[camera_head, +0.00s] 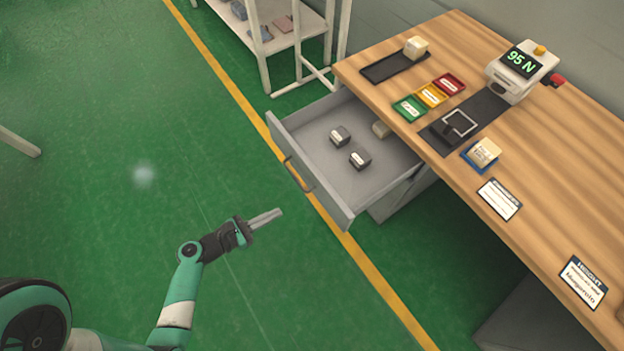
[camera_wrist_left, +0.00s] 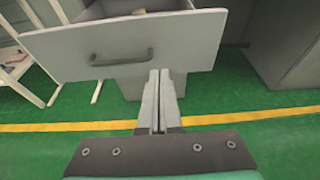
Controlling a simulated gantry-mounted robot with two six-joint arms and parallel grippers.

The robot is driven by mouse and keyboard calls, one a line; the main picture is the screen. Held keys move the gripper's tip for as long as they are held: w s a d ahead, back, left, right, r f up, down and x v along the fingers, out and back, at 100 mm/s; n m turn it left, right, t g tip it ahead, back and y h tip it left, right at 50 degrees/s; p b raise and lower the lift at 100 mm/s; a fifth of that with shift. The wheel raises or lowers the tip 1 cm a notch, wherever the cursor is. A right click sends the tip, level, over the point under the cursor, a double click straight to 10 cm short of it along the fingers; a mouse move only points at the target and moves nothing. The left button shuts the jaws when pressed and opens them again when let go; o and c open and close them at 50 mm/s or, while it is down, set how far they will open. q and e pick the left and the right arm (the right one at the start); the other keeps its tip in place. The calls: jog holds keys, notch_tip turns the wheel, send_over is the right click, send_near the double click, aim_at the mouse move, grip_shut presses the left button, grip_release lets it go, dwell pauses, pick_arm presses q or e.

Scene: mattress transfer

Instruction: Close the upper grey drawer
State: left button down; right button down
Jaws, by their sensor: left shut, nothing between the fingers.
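The upper grey drawer (camera_head: 318,195) is pulled out from under the wooden workbench. Two small dark grey blocks (camera_head: 340,136) and a beige block (camera_head: 381,129), partly under the bench edge, lie inside it. Its front panel and dark bar handle (camera_head: 298,174) face my left arm. My left gripper (camera_head: 279,213) is shut and empty, in front of the drawer front and apart from it in the head view. In the left wrist view the closed fingers (camera_wrist_left: 159,75) point towards the drawer front (camera_wrist_left: 190,45), right of the handle (camera_wrist_left: 122,58). My right gripper is not in view.
The workbench (camera_head: 535,170) carries a force gauge (camera_head: 522,70), coloured trays (camera_head: 432,95), beige blocks and label cards. A white shelf rack (camera_head: 262,50) stands beyond the drawer. The green floor (camera_head: 110,110) before the drawer is clear, with a yellow line crossing it.

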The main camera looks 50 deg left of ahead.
pick_arm(q)
jog(key=b, duration=0.8)
send_near(320, 191)
jog(key=x, duration=0.5)
jog(key=shift+w+d+f, duration=0.1)
jog(key=shift+w+f, duration=0.05)
jog(key=shift+f, duration=0.05)
jog(key=shift+w+r, duration=0.1)
jog(key=shift+w, duration=0.45)
